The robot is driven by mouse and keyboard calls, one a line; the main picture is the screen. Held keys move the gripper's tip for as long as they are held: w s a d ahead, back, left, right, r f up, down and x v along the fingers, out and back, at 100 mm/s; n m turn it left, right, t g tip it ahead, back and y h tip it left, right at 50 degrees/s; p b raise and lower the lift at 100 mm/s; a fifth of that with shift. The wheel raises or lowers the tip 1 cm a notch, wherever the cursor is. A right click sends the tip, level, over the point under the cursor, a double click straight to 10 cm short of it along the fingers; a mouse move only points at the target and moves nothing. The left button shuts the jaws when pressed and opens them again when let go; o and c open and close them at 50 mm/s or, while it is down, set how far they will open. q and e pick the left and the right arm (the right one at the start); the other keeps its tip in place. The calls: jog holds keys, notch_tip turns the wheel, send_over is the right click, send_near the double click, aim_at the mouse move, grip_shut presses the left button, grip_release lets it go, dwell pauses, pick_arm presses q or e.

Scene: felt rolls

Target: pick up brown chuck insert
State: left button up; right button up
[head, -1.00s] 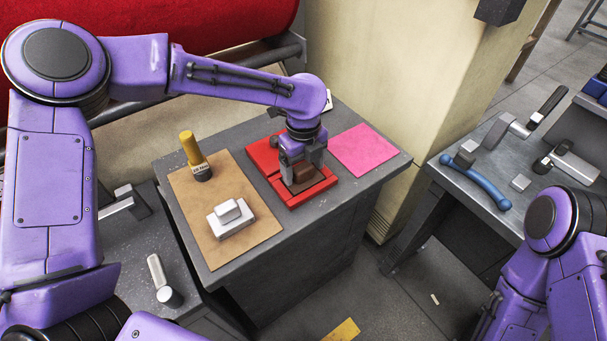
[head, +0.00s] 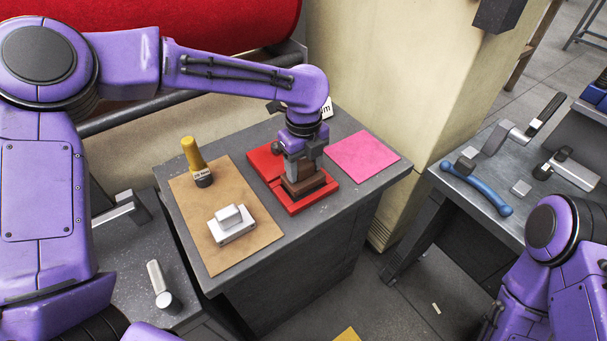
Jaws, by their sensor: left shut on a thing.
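The brown chuck insert (head: 306,187) has a wide flat base and a smaller block on top. It is over the right part of the red tray (head: 264,162) on the grey bench. My left gripper (head: 303,168) points down and is shut on the insert's upper block. The insert appears slightly raised, but the gap under it is hard to see. My fingers hide part of the block. My right arm shows at the lower right, and its gripper is out of view.
A tan board (head: 251,245) left of the tray holds a yellow-handled tool (head: 193,155) and a white block-shaped piece (head: 231,226). A pink sheet (head: 363,154) lies right of the tray. A cream pillar (head: 378,75) stands behind. A second bench with a blue handle (head: 478,188) is at the right.

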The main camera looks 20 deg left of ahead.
pick_arm(q)
jog(key=s+a+r, duration=0.8)
jog(key=s+r, duration=0.2)
jog(key=s, duration=0.1)
jog(key=shift+a+b, duration=0.2)
jog(key=shift+b, duration=0.2)
jog(key=shift+s, duration=0.1)
